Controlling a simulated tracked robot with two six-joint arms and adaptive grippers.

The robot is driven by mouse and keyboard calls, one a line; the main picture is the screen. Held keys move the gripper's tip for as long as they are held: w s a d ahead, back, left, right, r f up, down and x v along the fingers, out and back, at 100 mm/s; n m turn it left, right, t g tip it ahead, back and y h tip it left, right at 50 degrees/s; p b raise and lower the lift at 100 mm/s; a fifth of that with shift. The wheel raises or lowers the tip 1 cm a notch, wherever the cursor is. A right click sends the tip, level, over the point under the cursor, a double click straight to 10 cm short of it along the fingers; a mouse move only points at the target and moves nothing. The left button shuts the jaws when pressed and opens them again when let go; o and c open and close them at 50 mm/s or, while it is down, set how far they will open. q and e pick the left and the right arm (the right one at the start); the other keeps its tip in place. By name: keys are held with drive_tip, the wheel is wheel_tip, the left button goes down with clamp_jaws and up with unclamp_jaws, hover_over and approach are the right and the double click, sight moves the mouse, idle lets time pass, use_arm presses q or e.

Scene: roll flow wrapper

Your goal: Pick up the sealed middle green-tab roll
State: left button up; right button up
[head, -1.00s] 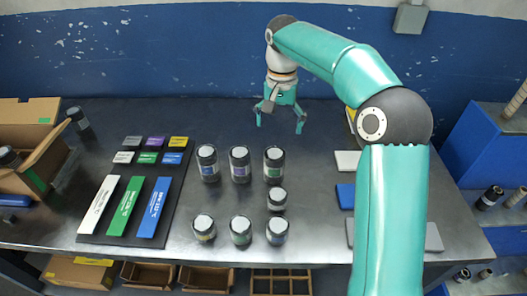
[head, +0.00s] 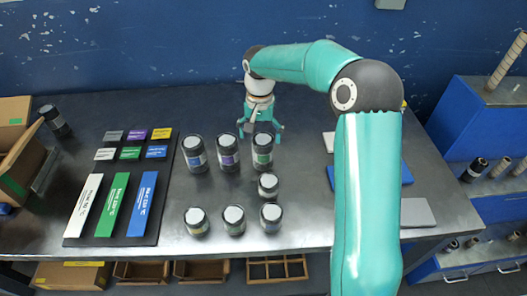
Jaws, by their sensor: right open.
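Dark rolls with pale round tops stand upright on the grey table. The back row has a blue-label roll (head: 194,155), a purple-label roll (head: 228,155) and a green-label roll (head: 262,152). In the front row, the middle roll (head: 234,222) also seems to show a green mark, between a yellowish-marked roll (head: 196,223) and a grey-blue one (head: 271,219). I cannot read seals or tabs. My right gripper (head: 263,129) points down, open and empty, just behind the back green-label roll, which partly covers it; contact cannot be told. My left gripper is out of view.
A small roll (head: 268,187) stands between the rows at right. A dark board with coloured bars (head: 113,205) and small blocks lies left. A cardboard box (head: 14,160) is at far left. Flat pads (head: 414,213) lie right, partly behind my arm. The table's back is clear.

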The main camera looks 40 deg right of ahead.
drive_tip(key=f, duration=0.2)
drive_tip(key=d+f, duration=0.1)
drive_tip(key=f, duration=0.1)
drive_tip(key=shift+s+f+p, duration=0.15)
drive_tip(key=shift+f+p, duration=0.05)
drive_tip(key=shift+p, duration=0.2)
drive_tip(key=shift+a+f, duration=0.1)
drive_tip(key=shift+f, duration=0.45)
drive_tip(key=c, duration=1.5)
